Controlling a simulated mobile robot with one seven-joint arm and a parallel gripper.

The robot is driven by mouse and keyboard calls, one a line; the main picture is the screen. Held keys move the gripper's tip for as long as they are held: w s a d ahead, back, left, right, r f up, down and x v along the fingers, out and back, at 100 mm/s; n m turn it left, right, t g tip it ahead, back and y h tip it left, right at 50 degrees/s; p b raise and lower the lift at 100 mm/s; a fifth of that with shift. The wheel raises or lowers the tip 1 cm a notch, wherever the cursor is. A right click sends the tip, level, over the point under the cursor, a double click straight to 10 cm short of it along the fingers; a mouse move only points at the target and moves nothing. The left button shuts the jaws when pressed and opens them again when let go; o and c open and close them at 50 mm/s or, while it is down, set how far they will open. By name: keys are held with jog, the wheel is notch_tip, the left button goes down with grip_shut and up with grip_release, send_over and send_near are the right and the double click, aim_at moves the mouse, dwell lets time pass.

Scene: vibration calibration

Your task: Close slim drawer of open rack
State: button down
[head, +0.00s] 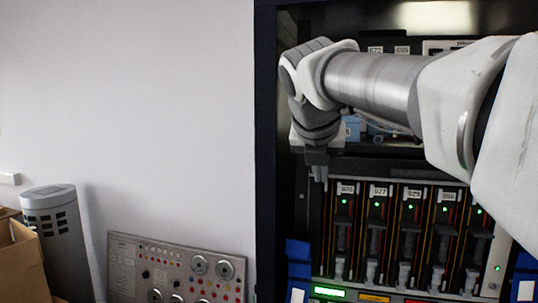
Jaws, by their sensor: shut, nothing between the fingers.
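The open rack (265,150) is a tall dark cabinet filling the right half of the head view. My gripper (318,178) points down at the rack's left side, with its narrow fingers together and empty. It is in front of the rack, just left of a row of upright modules (377,230). A dark horizontal ledge (390,165) runs above the modules, right of my fingers. It may be the front of the slim drawer, but I cannot tell for sure. My arm hides much of the upper rack. I cannot tell whether my fingers touch anything.
Blue parts and cables (352,130) show in a dark opening behind my arm. Blue handles (298,262) flank the lower rack. A grey control panel (175,268), a grey tower-shaped unit (55,235) and a cardboard box (22,265) stand at left, by a bare wall.

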jog(key=shift+w+d+f+p, duration=0.1)
jog(key=shift+w+d+p, duration=0.25)
jog(key=shift+w, duration=0.65)
jog(key=shift+w+d+p, duration=0.2)
jog(key=shift+w+d, duration=0.1)
jog(key=shift+w, duration=0.7)
jog(key=w+p, duration=0.1)
jog(key=w+d+p, duration=0.1)
jog(key=w+p, duration=0.1)
jog(key=shift+w+d, duration=0.1)
jog(key=shift+w, duration=0.15)
jog(key=shift+s, duration=0.1)
